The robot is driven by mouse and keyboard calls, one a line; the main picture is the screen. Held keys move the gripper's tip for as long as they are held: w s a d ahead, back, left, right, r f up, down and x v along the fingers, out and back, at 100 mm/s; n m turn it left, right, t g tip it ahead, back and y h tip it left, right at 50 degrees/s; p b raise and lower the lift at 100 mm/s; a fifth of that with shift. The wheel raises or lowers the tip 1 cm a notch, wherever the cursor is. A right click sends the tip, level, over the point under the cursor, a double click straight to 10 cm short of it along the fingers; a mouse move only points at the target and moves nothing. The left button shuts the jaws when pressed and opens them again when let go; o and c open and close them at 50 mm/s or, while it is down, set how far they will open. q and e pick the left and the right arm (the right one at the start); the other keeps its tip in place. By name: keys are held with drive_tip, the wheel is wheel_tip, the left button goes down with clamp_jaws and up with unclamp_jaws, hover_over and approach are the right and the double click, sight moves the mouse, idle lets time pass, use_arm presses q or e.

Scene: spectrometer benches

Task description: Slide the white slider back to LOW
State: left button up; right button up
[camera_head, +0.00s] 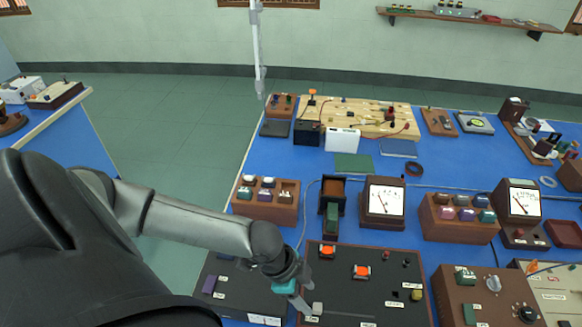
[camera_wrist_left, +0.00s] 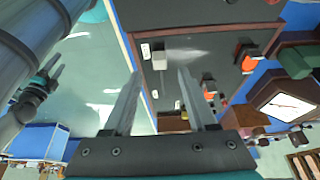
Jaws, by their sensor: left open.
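The white slider (camera_head: 317,308) is a small pale block on a dark control board (camera_head: 345,290) with a brown frame. It also shows in the left wrist view (camera_wrist_left: 159,59), beside a small white label whose text is too small to read. My left gripper (camera_head: 306,296) is right by the slider in the head view, pointing down at the board. In the left wrist view its two fingers (camera_wrist_left: 160,78) are spread and empty, with the slider ahead of the gap; contact cannot be told. My right gripper (camera_wrist_left: 48,75) shows small at the left of that view, its opening unclear.
Two orange buttons (camera_head: 361,271) and small knobs sit on the same board. A dark panel (camera_head: 235,288) lies to its left. A white-faced meter (camera_head: 384,200) and a brown box with colored blocks (camera_head: 266,198) stand behind. A box with dials (camera_head: 485,300) is at right.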

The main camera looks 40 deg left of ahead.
use_arm(q)
drive_tip(key=p+v, duration=0.1)
drive_tip(key=v, duration=0.9)
drive_tip(key=shift+s, duration=0.25)
